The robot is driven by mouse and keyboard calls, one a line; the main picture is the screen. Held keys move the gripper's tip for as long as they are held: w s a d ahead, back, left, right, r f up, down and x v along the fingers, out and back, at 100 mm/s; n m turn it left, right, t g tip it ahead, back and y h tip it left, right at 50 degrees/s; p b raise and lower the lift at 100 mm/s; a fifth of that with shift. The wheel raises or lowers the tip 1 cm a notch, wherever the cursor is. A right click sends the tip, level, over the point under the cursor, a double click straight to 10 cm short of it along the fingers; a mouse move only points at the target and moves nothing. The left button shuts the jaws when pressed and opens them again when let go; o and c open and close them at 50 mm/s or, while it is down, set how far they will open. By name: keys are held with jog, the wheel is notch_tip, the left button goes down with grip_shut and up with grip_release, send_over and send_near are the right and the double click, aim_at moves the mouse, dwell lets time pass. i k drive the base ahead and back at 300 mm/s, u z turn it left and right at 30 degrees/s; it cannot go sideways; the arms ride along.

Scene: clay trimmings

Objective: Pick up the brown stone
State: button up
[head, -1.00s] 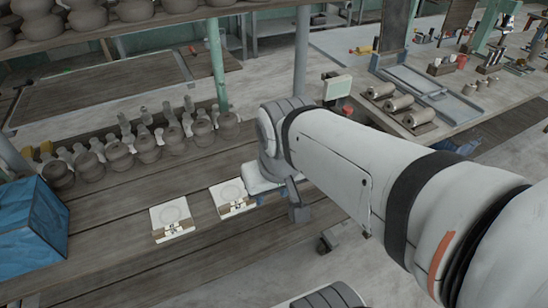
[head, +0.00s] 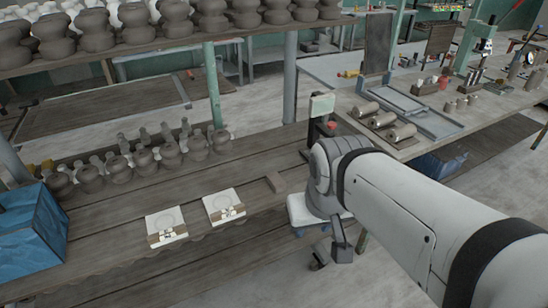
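A small brown block (head: 275,182), which looks like the brown stone, lies on the wooden table (head: 200,262) near its right end, left of my arm. My gripper (head: 342,248) hangs at the end of my arm, to the right of the block and below it in the picture, apart from it. Only a dark grey finger part shows, so its opening and the space between the fingers are hidden. I see nothing held in it.
Two white square plates (head: 166,222) (head: 225,204) with small brownish pieces lie left of the block. A blue crate (head: 32,228) stands at the left. Clay pots (head: 170,154) line the table's back. A green post (head: 214,90) rises behind. The front boards are clear.

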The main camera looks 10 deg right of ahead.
aim_at(276, 182)
jog(key=i, duration=1)
jog(key=z, duration=0.05)
